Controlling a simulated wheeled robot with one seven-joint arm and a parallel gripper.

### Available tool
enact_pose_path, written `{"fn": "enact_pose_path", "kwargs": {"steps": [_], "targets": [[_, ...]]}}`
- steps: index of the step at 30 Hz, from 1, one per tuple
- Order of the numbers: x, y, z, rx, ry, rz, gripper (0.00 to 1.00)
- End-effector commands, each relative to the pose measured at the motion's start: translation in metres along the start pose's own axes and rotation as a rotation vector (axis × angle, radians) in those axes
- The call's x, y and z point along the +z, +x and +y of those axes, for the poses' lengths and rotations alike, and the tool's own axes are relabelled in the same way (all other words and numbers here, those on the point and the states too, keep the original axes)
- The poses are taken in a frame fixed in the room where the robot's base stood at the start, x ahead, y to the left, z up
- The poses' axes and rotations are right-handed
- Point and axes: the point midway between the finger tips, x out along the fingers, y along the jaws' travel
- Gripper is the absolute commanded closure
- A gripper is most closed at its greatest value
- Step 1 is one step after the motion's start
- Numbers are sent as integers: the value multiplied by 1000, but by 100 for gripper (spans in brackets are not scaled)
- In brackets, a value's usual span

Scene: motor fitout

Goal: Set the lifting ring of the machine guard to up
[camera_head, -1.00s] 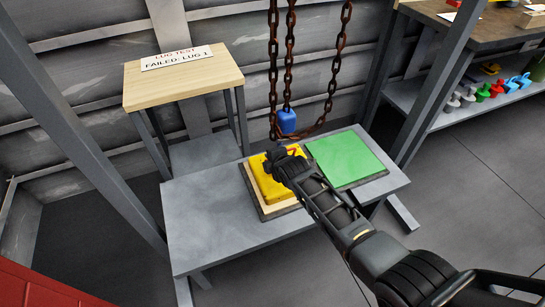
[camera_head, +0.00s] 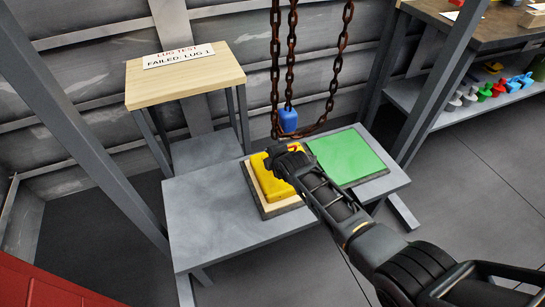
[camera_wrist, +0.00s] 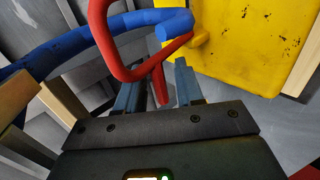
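The yellow machine guard (camera_head: 272,185) lies on a wooden-edged pad on the grey bench; it fills the upper right of the wrist view (camera_wrist: 250,40). A red bent rod (camera_wrist: 104,40), seemingly the lifting ring, stands beside the guard's yellow lug (camera_wrist: 203,42), looping upward, with one part reaching down between my fingers. A thick blue curved bar (camera_wrist: 70,42) passes behind it and ends near the lug. My gripper (camera_wrist: 157,92) is open, fingers on either side of the red rod with gaps showing. In the head view my gripper (camera_head: 283,160) hides most of the ring.
Rusty chains (camera_head: 290,60) with a blue block (camera_head: 288,120) hang just behind my gripper. A green pad (camera_head: 345,158) lies right of the guard. A wooden-topped stand (camera_head: 190,85) with a "failed: lug 1" sign is at the back left. The bench's left part (camera_head: 205,220) is clear.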

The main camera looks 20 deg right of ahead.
Motion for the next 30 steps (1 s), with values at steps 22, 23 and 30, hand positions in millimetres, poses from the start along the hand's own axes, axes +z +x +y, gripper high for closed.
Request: {"fn": "enact_pose_path", "kwargs": {"steps": [22, 23, 30], "targets": [[0, -74, 1, 1, 0, 0, 63], [0, -75, 0, 0, 0, 0, 63], [0, -78, 0, 0, 0, 0, 63]]}}
